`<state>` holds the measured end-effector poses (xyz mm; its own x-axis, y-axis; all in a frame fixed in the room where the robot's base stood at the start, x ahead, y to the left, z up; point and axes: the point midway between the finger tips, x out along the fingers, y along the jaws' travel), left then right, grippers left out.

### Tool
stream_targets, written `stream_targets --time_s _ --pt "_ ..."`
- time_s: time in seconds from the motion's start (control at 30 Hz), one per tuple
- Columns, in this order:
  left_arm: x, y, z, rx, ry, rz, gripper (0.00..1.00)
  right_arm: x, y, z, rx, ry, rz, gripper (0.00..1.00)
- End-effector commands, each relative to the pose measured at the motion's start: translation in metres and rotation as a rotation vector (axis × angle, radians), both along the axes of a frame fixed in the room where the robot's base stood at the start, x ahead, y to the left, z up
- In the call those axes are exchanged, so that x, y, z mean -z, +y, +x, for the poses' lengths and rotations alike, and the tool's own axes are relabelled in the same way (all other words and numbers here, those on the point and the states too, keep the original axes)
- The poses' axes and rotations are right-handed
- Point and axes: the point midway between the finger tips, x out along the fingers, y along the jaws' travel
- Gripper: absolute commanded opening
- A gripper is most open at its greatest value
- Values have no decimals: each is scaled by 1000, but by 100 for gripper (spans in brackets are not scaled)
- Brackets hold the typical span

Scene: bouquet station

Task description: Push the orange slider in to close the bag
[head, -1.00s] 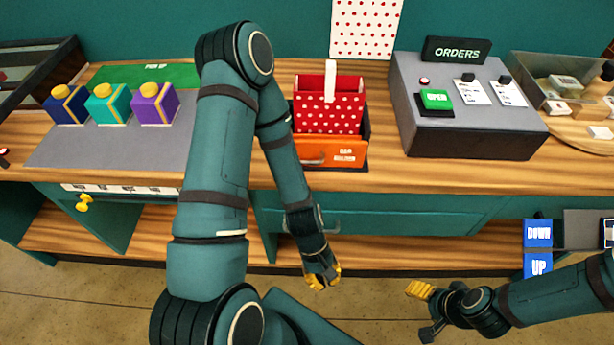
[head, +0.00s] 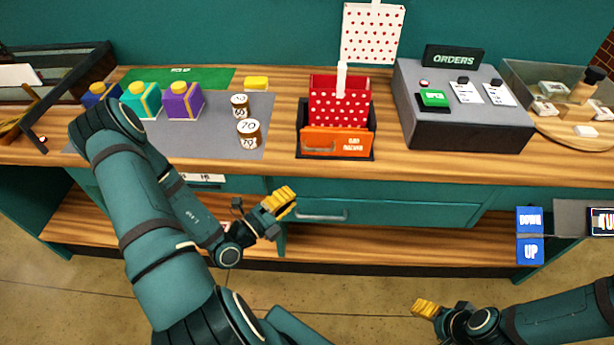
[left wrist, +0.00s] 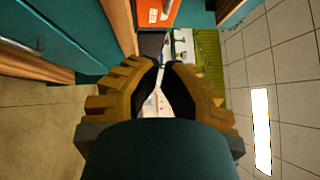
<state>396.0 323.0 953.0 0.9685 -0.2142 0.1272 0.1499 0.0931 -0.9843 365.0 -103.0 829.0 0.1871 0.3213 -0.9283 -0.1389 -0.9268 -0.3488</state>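The red bag with white dots (head: 338,105) stands upright in a black holder (head: 304,113) on the counter. The orange slider (head: 352,144) lies at the front of the holder, just before the bag. It also shows at the top of the left wrist view (left wrist: 160,12). My left gripper (head: 285,200) is below and left of the slider, in front of the counter and apart from it. Its yellow fingers (left wrist: 160,66) converge with tips close together and nothing between them. My right gripper (head: 423,307) is low at the right, away from the counter; its finger opening is unclear.
Blue, teal and purple boxes (head: 183,101) and two labelled cans (head: 249,133) stand left on a grey mat. The orders console (head: 467,128) is right of the bag. A drawer handle (head: 322,215) juts below the counter. The counter just left of the holder is clear.

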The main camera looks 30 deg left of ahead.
Motion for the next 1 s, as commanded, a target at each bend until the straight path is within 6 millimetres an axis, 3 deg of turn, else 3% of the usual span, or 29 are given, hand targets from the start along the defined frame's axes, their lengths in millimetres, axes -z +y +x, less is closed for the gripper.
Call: stream_targets --time_s 0.17,0.57,0.6,0.8,1.0 --pt "-4 -7 23 6 -3 0 0 0 0 0 0 0 0 66" --pt "-13 -25 97 9 -3 3 0 2 0 -1 -2 2 0 66" --pt "-14 -18 102 5 -4 7 0 2 0 -1 -2 2 0 66" --pt "-18 -6 121 6 -1 6 0 3 0 -1 -2 2 0 66" --pt "-19 -2 127 7 0 3 0 3 0 -1 -2 2 0 66"
